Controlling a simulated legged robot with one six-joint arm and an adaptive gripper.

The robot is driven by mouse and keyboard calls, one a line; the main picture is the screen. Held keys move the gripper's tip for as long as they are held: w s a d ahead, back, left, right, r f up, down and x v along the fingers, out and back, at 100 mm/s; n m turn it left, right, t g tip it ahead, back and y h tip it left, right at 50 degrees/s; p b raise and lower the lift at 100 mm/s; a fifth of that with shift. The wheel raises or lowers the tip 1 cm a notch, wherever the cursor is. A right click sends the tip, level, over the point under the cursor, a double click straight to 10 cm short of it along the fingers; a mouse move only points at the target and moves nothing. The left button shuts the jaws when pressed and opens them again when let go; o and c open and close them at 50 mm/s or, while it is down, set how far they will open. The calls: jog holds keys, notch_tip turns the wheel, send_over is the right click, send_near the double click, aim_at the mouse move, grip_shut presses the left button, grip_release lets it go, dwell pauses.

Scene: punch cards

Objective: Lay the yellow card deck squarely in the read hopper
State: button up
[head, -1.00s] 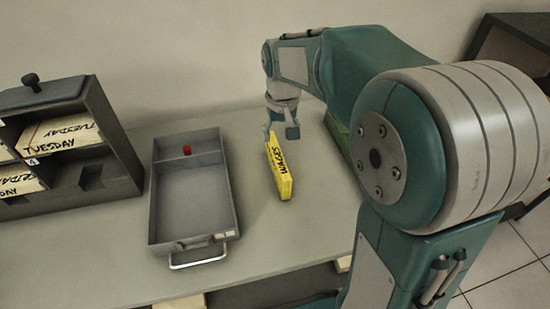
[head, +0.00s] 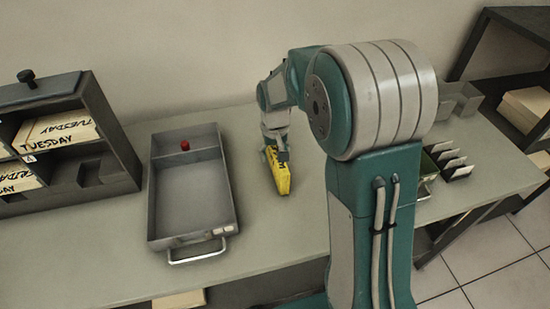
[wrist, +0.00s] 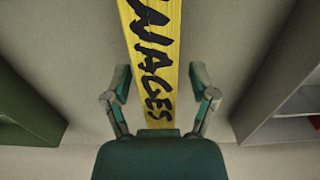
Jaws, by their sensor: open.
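The yellow card deck (head: 283,184), lettered WAGES, stands on its long edge on the table, right of a grey tray. My gripper (head: 274,152) is low over the deck's far part and partly hides it. In the wrist view, my open fingers (wrist: 158,82) lie on either side of the deck (wrist: 154,62), with a gap showing at each side. The open grey tray (head: 152,205) has a divider, a red knob (head: 185,145) and a front handle. It looks empty and may be the read hopper, but no label tells me so.
A dark pigeonhole rack (head: 120,160) with cards marked TUESDAY and FRIDAY stands at the left. Small card holders (head: 447,160) and grey bins (head: 460,100) sit at the right, beyond my arm. The table between tray and deck is clear.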

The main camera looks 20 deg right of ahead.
jog(key=shift+f, duration=0.65)
grip_shut()
